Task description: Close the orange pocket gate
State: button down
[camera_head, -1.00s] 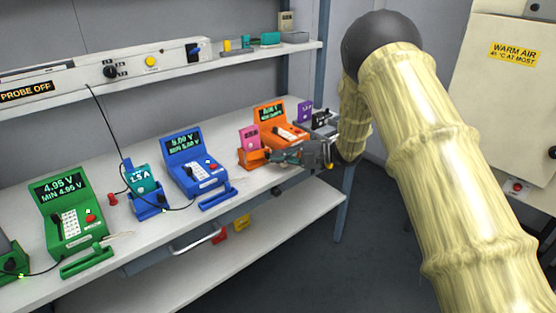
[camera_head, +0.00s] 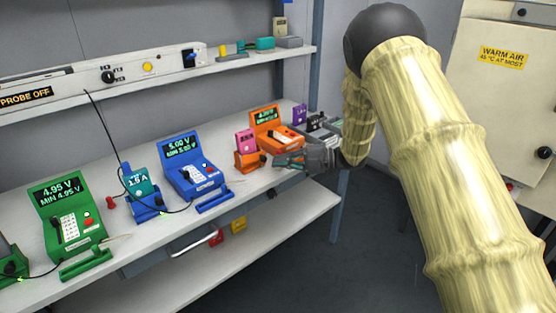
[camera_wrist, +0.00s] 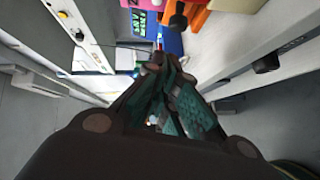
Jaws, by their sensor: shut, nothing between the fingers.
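The orange station (camera_head: 276,131) stands near the right end of the bench in the head view, its lit screen tilted back. An orange holder (camera_head: 249,161) with a pink cell (camera_head: 245,141) stands at its left. I cannot clearly make out the orange pocket gate; my gripper covers part of the station's front edge. My gripper (camera_head: 277,162) is shut and empty, pointing left, just right of the orange holder. In the wrist view the gripper's teal fingers (camera_wrist: 160,70) are together, with orange parts (camera_wrist: 203,14) beyond at the top. Contact cannot be told.
The blue station (camera_head: 190,170), a teal cell in a blue holder (camera_head: 146,207) and the green station (camera_head: 68,218) stand to the left. A purple cell (camera_head: 299,114) stands behind right. A shelf (camera_head: 130,83) runs above. Floor in front of the bench is clear.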

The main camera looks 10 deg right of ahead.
jog(key=d, duration=0.9)
jog(key=s+a+r+m+t+h+p, duration=0.25)
jog(key=s+a+t+p, duration=0.2)
jog(key=s+p, duration=0.45)
jog(key=p, duration=0.5)
send_near(254, 159)
jog(key=shift+m+t+h, duration=0.35)
jog(key=shift+h, duration=0.1)
jog(key=a, duration=0.1)
jog(key=s+a, duration=0.2)
jog(key=shift+s+a+r, duration=0.25)
jog(key=shift+a+r, duration=0.05)
jog(key=shift+w+a+f, duration=0.15)
jog(key=shift+w+f, duration=0.05)
jog(key=shift+w, duration=0.5)
